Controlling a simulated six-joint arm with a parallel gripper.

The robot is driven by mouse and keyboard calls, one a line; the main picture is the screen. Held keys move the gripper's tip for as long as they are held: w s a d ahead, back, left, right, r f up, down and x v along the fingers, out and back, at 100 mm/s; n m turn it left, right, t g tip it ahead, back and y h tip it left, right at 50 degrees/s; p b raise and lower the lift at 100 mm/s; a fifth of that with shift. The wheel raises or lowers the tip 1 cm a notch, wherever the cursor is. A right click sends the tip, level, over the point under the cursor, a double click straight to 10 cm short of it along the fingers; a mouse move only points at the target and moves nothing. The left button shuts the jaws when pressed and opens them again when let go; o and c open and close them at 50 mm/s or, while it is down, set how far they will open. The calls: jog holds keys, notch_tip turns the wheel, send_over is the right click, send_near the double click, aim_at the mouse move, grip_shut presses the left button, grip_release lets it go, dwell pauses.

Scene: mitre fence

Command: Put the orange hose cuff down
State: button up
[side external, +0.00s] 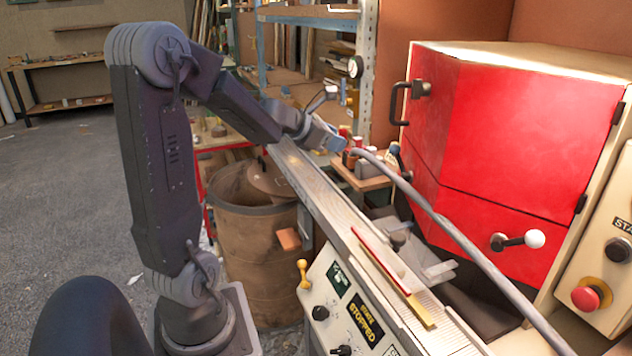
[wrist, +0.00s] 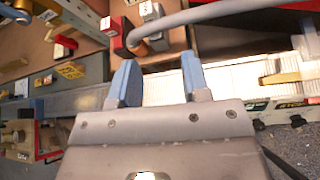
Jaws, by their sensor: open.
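The orange hose cuff (side external: 349,159) is on the end of a grey hose (side external: 440,222), at the wooden shelf beside the red machine. In the wrist view the cuff (wrist: 134,40) shows as a small orange-brown end where the grey hose (wrist: 215,12) bends down, over the brown board. My gripper (side external: 335,144) is close to the cuff in the side view. In the wrist view my gripper (wrist: 158,74) has its blue fingertips spread apart with nothing between them. The cuff is outside the fingers, ahead of the left one. I cannot tell whether the cuff touches the board.
The small wooden shelf (side external: 362,180) carries several little containers. A long grey rail (side external: 320,195) runs below my gripper toward the front, with a red strip (side external: 380,258) on it. The red machine (side external: 520,130) stands at right and a brown bin (side external: 255,250) at left.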

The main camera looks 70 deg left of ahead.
jog(key=s+d+r+m+g+h, duration=0.1)
jog(key=s+d+m+g+h, duration=0.15)
jog(key=d+m, duration=0.8)
jog(key=s+d+r+m+g+h, duration=0.1)
jog(key=d+r+m+g+h, duration=0.15)
jog(key=d+m, duration=0.8)
jog(key=s+d+f+m+y, duration=0.2)
jog(key=s+d+m, duration=0.2)
jog(key=s+m, duration=0.2)
jog(key=s+d+f+m+g+y, duration=0.1)
jog(key=s+d+f+m+y, duration=0.1)
jog(key=s+d+m, duration=0.2)
jog(key=s+m, duration=0.3)
jog(key=shift+f+m+g, duration=0.15)
jog(key=shift+m+g, duration=0.15)
jog(key=shift+m, duration=0.1)
jog(key=shift+o, duration=0.3)
jog(key=o, duration=0.3)
jog(key=shift+d, duration=0.1)
